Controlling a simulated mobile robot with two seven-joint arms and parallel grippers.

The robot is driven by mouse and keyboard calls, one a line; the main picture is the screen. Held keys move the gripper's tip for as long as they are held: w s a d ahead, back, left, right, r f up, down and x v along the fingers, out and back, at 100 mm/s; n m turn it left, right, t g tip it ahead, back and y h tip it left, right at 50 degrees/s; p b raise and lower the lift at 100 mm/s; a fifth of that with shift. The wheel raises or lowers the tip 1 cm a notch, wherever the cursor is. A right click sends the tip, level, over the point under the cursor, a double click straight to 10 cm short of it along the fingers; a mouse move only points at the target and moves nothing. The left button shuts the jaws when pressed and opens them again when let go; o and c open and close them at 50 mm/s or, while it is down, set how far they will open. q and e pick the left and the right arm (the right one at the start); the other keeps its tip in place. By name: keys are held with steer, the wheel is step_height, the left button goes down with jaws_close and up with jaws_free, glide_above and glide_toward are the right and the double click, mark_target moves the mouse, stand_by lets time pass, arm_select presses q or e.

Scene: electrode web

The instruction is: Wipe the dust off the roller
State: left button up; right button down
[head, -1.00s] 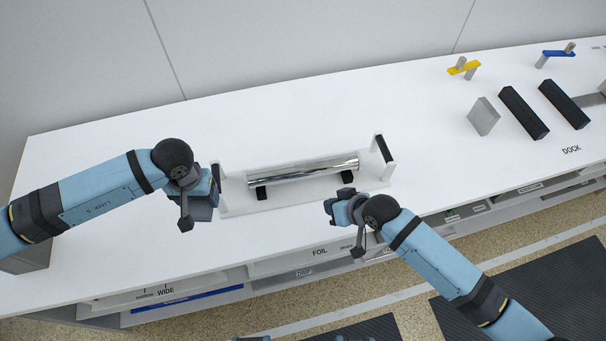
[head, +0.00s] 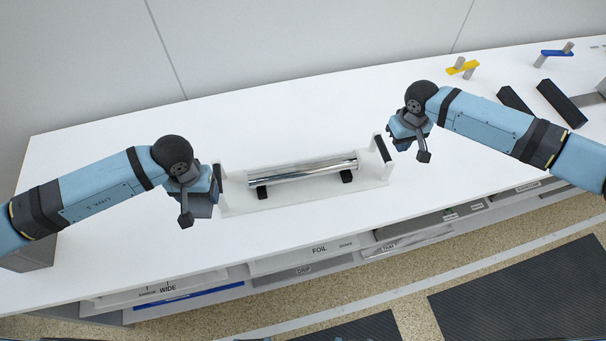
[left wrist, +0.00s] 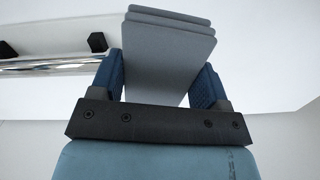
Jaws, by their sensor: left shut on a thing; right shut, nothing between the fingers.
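The shiny metal roller (head: 303,172) lies across a white stand (head: 235,206) in the middle of the bench. Its left part also shows in the left wrist view (left wrist: 45,68). My left gripper (head: 207,195) is at the stand's left end. In the left wrist view, it is shut on a grey layered pad (left wrist: 168,45), which looks like a folded cloth and sits beside the roller, apart from it. My right gripper (head: 402,138) is shut and empty beside the stand's right end, near the upright. Dust on the roller cannot be made out.
Two black blocks (head: 562,104) lie at the far right, the nearer partly behind my right arm. A yellow piece (head: 463,67) and a blue piece (head: 557,53) stand at the back. The bench (head: 130,170) is clear behind the stand. Labelled shelves run below its front.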

mark_target(394, 162)
arm_select(q)
steer(key=shift+f+b, duration=2.8)
arm_select(e)
steer(key=shift+d+f, duration=0.1)
steer(key=shift+f, duration=2.35)
arm_select(q)
steer(key=shift+f, duration=0.1)
arm_select(e)
steer(key=shift+f, duration=0.9)
arm_select(q)
step_height(394, 162, up, 7)
steer(key=p, duration=0.7)
steer(key=shift+r, duration=0.2)
arm_select(e)
step_height(394, 162, up, 6)
steer(key=shift+r, duration=0.1)
arm_select(q)
steer(key=shift+f, duration=0.1)
